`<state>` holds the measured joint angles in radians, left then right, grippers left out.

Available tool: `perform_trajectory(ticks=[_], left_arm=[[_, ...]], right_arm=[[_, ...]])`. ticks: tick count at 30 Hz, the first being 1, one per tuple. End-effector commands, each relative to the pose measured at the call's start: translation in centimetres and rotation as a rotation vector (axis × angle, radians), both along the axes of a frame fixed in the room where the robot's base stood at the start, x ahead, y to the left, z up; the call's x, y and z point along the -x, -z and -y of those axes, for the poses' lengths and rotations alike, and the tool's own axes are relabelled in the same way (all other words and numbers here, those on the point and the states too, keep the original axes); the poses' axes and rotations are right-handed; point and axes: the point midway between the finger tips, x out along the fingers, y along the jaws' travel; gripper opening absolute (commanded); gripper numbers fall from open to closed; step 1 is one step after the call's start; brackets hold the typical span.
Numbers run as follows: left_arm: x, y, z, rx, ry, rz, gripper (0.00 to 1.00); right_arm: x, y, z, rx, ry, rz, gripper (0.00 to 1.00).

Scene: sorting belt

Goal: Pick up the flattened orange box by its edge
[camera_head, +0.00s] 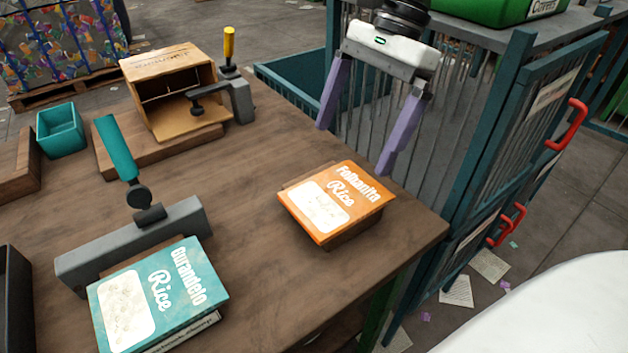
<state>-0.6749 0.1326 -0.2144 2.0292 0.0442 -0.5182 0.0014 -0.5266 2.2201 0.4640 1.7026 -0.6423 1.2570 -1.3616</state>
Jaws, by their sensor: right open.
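The flattened orange box (337,204), printed "Rice", lies near the right edge of the wooden table (250,290). It rests on a small brown block, its edges reaching past the block. My right gripper (352,150) has a white body and two purple fingers spread wide. It is open and empty, above and behind the box at the table's far right edge, apart from the box as far as I can tell. My left gripper is not in view.
A teal rice box (160,295) sits at a grey clamp with a teal handle (118,148). An open cardboard box (165,85) stands by a second clamp (240,98). A small teal bin (61,130) is at left. A blue barred cage (470,120) stands beyond the table's right edge.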

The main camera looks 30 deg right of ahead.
Motion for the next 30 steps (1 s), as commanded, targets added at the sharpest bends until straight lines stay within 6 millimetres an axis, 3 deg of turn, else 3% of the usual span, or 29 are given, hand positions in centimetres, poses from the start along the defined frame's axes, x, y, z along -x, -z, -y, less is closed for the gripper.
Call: perform_trajectory(ticks=[3,8,19,29,30], left_arm=[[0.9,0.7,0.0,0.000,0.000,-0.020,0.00],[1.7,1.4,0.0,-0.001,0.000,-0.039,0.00],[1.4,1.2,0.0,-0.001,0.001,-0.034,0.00],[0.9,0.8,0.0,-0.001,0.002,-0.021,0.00],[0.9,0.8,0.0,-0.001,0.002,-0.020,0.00]], right_arm=[[0.2,2.0,-0.8,0.001,-0.001,-0.005,1.00],[0.2,3.5,-1.4,0.001,0.000,-0.003,1.00],[0.5,7.6,-3.2,0.001,-0.001,-0.005,1.00],[0.5,8.4,-3.6,0.000,0.001,0.000,1.00],[0.5,8.4,-3.6,0.000,0.001,0.000,0.95]])
